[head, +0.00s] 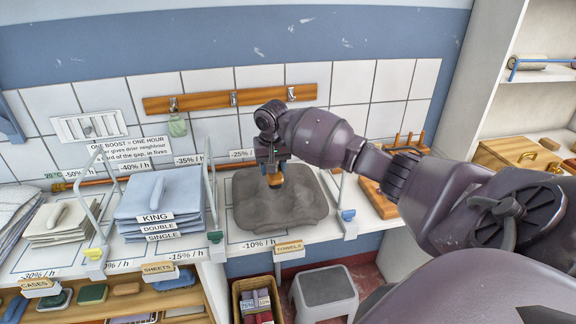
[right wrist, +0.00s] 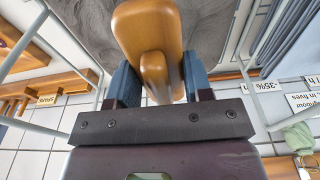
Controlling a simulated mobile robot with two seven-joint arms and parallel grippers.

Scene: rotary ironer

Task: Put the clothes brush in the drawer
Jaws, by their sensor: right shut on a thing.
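My right gripper (head: 273,165) is over the grey towel pile (head: 300,212) on the counter. It is shut on a wooden-handled brush (head: 275,180). In the right wrist view the brush's rounded orange-brown wood (right wrist: 154,75) sits between the two blue fingers (right wrist: 160,88), with the grey cloth close behind it. Whether the brush touches the cloth I cannot tell; its bristles are not clearly seen. A wooden box with a small dark fitting on its front (head: 515,154) stands at the right; whether it is the drawer I cannot tell. My left gripper is not in view.
Wire dividers (head: 211,195) separate the towels from the blue sheets (head: 160,197). A wooden peg rack (head: 375,197) stands right of the pile. Below are a grey stool (head: 325,291), a wooden bin (head: 258,300) and a lower shelf (head: 70,312) holding several brush-like items.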

